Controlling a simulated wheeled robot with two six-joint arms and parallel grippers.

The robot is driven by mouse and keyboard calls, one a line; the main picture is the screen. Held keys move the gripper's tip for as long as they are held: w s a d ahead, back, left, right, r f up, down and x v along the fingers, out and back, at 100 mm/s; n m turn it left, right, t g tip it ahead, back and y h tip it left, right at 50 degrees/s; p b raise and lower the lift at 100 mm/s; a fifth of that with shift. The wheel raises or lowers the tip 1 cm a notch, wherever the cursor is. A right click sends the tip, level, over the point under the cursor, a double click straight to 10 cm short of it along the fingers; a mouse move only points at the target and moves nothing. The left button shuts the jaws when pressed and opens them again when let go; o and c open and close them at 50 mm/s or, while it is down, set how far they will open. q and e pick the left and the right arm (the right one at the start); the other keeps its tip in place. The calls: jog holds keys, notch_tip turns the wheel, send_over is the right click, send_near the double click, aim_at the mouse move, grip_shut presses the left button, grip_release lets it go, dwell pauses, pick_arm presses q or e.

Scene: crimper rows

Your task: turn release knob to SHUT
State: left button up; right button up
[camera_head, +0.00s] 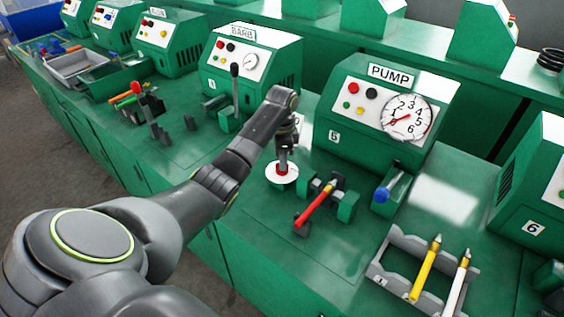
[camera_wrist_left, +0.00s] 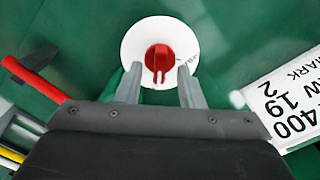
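The release knob (camera_wrist_left: 159,60) is red and sits at the middle of a round white dial plate (camera_wrist_left: 133,42) on the green bench. Small lettering at the plate's right edge is too small to read. In the head view the white plate (camera_head: 275,178) lies in front of the PUMP machine, with the knob mostly hidden by my gripper. My left gripper (camera_head: 283,168) points down over the plate. In the wrist view its two fingers (camera_wrist_left: 160,73) are apart, one on each side of the knob's lower part. I cannot tell whether they touch it. My right gripper is not in view.
The PUMP machine (camera_head: 345,119) with a round gauge (camera_head: 407,118) stands behind. A red-handled lever (camera_head: 316,207) is close to the right of the plate. A blue-knobbed handle (camera_head: 382,194) and a grey rack (camera_head: 385,269) with yellow and white tools lie farther right.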

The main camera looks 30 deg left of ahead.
pick_arm(q)
jog(key=shift+f, duration=0.9)
jog(key=shift+c, duration=0.3)
grip_shut()
